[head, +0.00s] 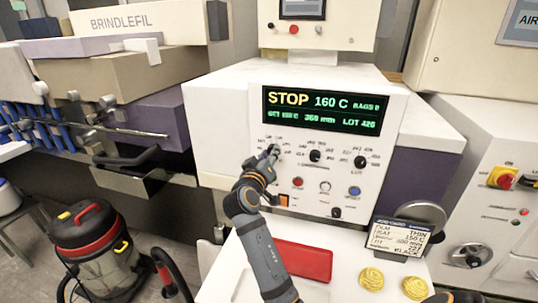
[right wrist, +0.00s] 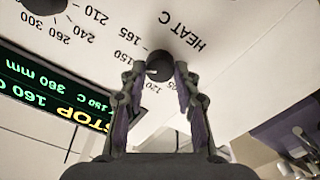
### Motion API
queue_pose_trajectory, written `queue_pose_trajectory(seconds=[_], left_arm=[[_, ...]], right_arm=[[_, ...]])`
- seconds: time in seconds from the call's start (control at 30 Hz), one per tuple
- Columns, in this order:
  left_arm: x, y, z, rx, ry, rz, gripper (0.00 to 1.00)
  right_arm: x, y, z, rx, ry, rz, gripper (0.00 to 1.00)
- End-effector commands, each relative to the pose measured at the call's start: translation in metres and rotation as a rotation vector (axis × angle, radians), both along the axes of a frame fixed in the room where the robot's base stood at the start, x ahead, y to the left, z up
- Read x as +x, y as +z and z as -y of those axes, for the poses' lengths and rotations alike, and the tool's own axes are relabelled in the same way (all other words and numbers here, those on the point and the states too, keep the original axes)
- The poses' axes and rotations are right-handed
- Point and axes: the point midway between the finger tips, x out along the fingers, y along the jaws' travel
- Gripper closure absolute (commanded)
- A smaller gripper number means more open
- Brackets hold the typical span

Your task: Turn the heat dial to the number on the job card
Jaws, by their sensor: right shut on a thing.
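The heat dial (right wrist: 159,64) is a round black knob on the white panel, labelled HEAT C. In the right wrist view it sits between the fingertips of my right gripper (right wrist: 160,72), which is shut on it. Numbers such as 150 and 165 show around it, and part of the scale is hidden. I cannot tell surely where its pointer stands. In the head view my right gripper (head: 268,157) covers most of the dial. The job card (head: 400,240) stands at lower right and appears to read THIN, 150 C.
Two more black dials (head: 316,156) (head: 360,162) and several buttons are close by. A red pad (head: 302,260) and gold discs (head: 372,279) lie on the white ledge below. A vacuum (head: 92,245) stands on the floor.

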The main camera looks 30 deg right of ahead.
Motion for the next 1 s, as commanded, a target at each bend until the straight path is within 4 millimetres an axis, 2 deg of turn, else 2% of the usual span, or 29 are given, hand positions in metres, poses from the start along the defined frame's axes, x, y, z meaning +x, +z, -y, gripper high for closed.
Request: queue_pose_trajectory(seconds=[0.07, 0.1, 0.23, 0.57, 0.67, 0.8, 1.0], left_arm=[[0.0, 0.0, 0.0, 0.0, 0.0, 0.0, 1.0], [0.0, 0.0, 0.0, 0.0, 0.0, 0.0, 1.0], [0.0, 0.0, 0.0, 0.0, 0.0, 0.0, 1.0], [-0.001, 0.0, -0.002, 0.003, -0.001, -0.001, 1.0], [-0.001, 0.0, -0.002, 0.002, 0.0, 0.0, 1.0], [0.0, 0.0, -0.001, 0.001, 0.0, 0.0, 1.0], [0.0, 0.0, 0.0, 0.0, 0.0, 0.0, 1.0]], right_arm=[[0.0, -0.002, 0.0, 0.002, -0.002, -0.005, 1.0], [0.0, -0.002, 0.0, 0.002, -0.002, -0.005, 0.63], [0.0, -0.002, 0.0, 0.002, -0.001, -0.003, 0.46], [0.0, 0.003, 0.0, 0.002, -0.001, 0.001, 0.46], [0.0, 0.018, 0.0, 0.002, 0.0, 0.005, 0.46], [0.0, 0.05, 0.0, 0.002, -0.001, 0.007, 0.46], [0.0, 0.087, 0.0, 0.002, -0.001, 0.003, 0.46]])
